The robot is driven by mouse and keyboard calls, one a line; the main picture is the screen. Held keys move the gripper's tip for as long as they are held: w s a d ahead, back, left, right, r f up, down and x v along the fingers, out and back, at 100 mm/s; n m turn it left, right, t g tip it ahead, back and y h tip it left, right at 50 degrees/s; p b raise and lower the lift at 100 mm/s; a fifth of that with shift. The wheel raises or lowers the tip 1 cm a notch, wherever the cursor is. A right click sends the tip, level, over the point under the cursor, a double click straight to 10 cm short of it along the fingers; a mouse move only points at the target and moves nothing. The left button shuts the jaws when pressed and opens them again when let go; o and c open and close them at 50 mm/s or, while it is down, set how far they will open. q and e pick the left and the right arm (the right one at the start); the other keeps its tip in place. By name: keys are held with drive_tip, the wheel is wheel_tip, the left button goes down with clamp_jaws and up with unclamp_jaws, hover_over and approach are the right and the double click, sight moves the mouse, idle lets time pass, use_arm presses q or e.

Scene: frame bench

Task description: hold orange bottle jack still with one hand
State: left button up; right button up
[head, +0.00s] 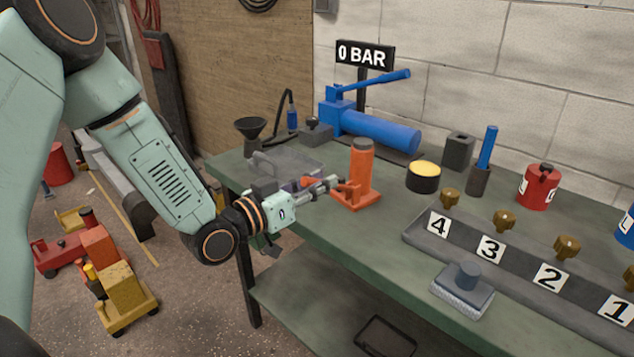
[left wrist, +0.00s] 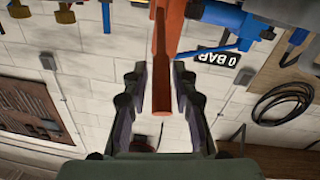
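The orange bottle jack (head: 361,168) stands upright on the green bench in the head view, with a darker cap on top. My left gripper (head: 330,184) is at its left side, close to the jack's base. In the left wrist view, an orange bar of the jack (left wrist: 162,85) reaches in between the two fingers of my left gripper (left wrist: 160,72). The fingers stand apart, and a gap shows on each side of the bar. Any contact deeper in is hidden. My right gripper is not in view.
On the green bench (head: 330,232) a blue hand pump (head: 375,130) lies behind the jack, below a "0 BAR" sign (head: 365,55). A black pot with yellow top (head: 424,177), a brush (head: 462,290) and a numbered rail (head: 520,262) are to the right. A clear box (head: 285,163) is behind my gripper.

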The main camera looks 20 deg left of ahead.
use_arm(q)
drive_tip(key=shift+a+f, duration=0.1)
drive_tip(key=shift+a, duration=0.05)
drive_tip(key=shift+c, duration=1.4)
clamp_jaws()
